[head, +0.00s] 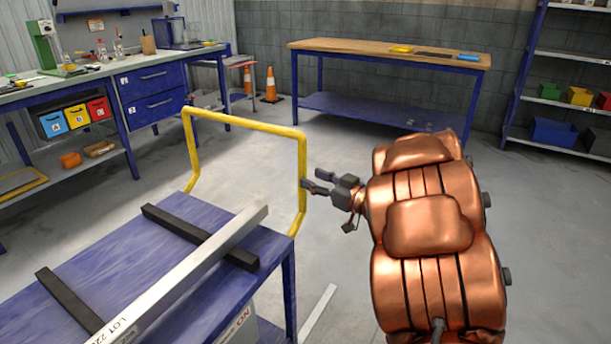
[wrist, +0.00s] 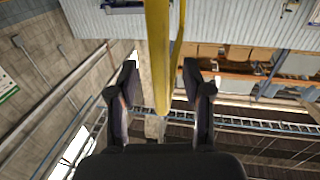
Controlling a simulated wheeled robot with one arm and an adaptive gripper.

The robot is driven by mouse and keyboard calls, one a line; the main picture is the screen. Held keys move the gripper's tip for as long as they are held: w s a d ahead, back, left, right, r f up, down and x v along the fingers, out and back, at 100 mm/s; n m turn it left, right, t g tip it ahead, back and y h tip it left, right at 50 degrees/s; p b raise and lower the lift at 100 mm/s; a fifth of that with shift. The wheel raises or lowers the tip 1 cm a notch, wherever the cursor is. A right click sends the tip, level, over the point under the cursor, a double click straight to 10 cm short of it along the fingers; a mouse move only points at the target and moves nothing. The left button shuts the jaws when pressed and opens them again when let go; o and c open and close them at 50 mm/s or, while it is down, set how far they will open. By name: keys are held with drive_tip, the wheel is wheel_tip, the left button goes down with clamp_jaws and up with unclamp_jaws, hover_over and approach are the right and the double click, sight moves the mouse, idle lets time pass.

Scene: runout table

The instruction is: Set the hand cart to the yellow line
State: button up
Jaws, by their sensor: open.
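The hand cart (head: 110,255) has a blue top and a yellow tube handle (head: 245,124) at its far end. A long pale bar (head: 190,272) lies across two dark strips on its top. My gripper (head: 314,183) is at the right upright of the handle, with its fingers open. In the wrist view the yellow tube (wrist: 160,60) runs between the two open fingers, with gaps on both sides. I cannot tell how deep the tube sits between them. No yellow line shows on the floor.
A blue bench with a wooden top (head: 390,52) stands at the back. A workbench with drawers (head: 150,80) is at the left, shelving (head: 565,58) at the right. Orange cones (head: 271,86) stand near the back wall. The grey floor (head: 240,165) beyond the cart is clear.

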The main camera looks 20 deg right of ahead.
drive_tip(key=v, duration=0.7)
drive_tip(key=shift+s, duration=0.2)
idle(0.4)
